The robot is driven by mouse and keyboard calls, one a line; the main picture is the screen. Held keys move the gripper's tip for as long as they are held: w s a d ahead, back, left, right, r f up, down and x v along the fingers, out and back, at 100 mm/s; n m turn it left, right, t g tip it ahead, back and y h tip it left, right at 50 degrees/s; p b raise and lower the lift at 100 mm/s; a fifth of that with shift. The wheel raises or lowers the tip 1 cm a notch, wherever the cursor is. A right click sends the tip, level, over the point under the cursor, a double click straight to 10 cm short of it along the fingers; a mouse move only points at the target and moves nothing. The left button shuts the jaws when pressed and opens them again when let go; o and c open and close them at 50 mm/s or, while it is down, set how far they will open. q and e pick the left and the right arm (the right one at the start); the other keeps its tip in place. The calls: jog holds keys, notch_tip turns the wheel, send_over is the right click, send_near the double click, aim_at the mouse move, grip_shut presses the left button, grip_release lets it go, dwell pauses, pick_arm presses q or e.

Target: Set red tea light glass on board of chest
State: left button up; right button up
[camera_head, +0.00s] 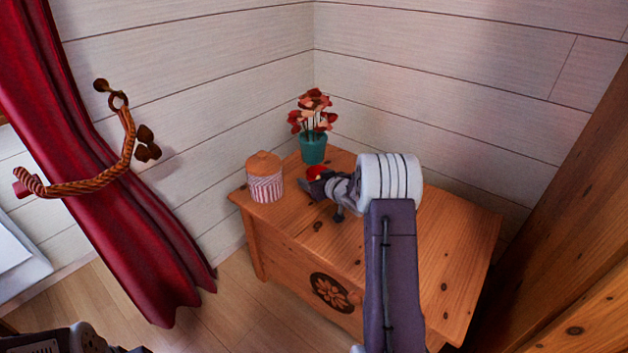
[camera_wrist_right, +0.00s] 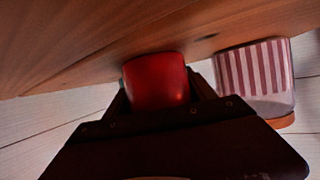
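The red tea light glass (camera_head: 316,172) is at the tip of my right gripper (camera_head: 315,186), over the back part of the chest's wooden board (camera_head: 455,235). In the right wrist view the glass (camera_wrist_right: 156,80) sits between the two dark fingers (camera_wrist_right: 158,92), which lie close against its sides. The gripper looks shut on it. The glass is at or very close to the wood; I cannot tell whether it touches. My right arm hides part of the board. My left gripper is not in view.
A striped jar with an orange lid (camera_head: 265,178) stands left of the glass; it also shows in the right wrist view (camera_wrist_right: 255,78). A teal pot with red flowers (camera_head: 313,147) stands behind. The board's right part is clear. A red curtain (camera_head: 120,220) hangs left.

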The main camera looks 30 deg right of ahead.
jog(key=shift+o, duration=1.1)
jog(key=shift+r, duration=0.25)
jog(key=p+v, duration=0.5)
jog(key=v, duration=0.6)
jog(key=shift+s+r, duration=0.1)
jog(key=shift+r, duration=0.05)
jog(key=shift+s, duration=0.4)
jog(key=shift+a, duration=0.15)
